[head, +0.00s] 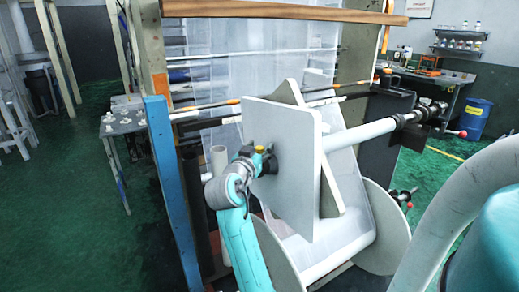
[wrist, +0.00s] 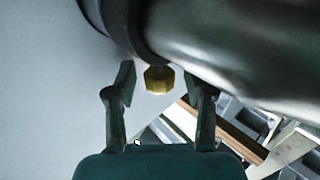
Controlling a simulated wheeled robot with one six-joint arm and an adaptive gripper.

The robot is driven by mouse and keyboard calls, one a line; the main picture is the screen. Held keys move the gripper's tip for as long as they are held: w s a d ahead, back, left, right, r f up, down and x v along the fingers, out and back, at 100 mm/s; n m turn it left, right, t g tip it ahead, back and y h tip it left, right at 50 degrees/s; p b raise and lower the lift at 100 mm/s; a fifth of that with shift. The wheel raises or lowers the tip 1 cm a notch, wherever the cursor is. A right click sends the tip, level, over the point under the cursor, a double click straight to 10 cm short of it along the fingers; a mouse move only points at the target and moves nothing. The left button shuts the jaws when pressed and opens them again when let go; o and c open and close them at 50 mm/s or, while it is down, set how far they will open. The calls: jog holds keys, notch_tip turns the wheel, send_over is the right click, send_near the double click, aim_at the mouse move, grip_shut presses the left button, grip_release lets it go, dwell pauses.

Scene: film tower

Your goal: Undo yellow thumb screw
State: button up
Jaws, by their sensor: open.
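The yellow thumb screw (wrist: 159,79) is a small faceted knob under a dark collar (wrist: 128,22) in the wrist view. It also shows as a small yellow spot (head: 260,149) in the head view, at the top of the dark collar. My gripper (wrist: 165,82) is open. Its two fingers stand on either side of the screw, with visible gaps to it. The fingers' depth relative to the screw is hard to judge. In the head view my gripper (head: 268,158) is at the collar on the grey plate, partly hidden by my arm.
The collar sits against a large grey plate (head: 297,190). A pale roller (head: 362,134) runs right from behind it. A round end disc (head: 385,228) is at lower right. A blue post (head: 166,160) stands left of my arm. Green floor is open at far left.

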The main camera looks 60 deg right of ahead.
grip_shut()
jog(key=shift+n+t, duration=0.4)
jog(key=shift+t, duration=0.2)
jog(key=n+t+y, duration=0.1)
jog(key=n+t, duration=0.1)
jog(key=t, duration=0.1)
jog(key=n+t+y, duration=0.1)
jog(key=n+t, duration=0.1)
jog(key=shift+s+d+t+y, duration=0.1)
jog(key=shift+d+t+y, duration=0.05)
jog(key=shift+t+y, duration=0.2)
jog(key=shift+n+t+y, duration=2.1)
jog(key=shift+t+y, duration=0.05)
jog(key=shift+t, duration=0.3)
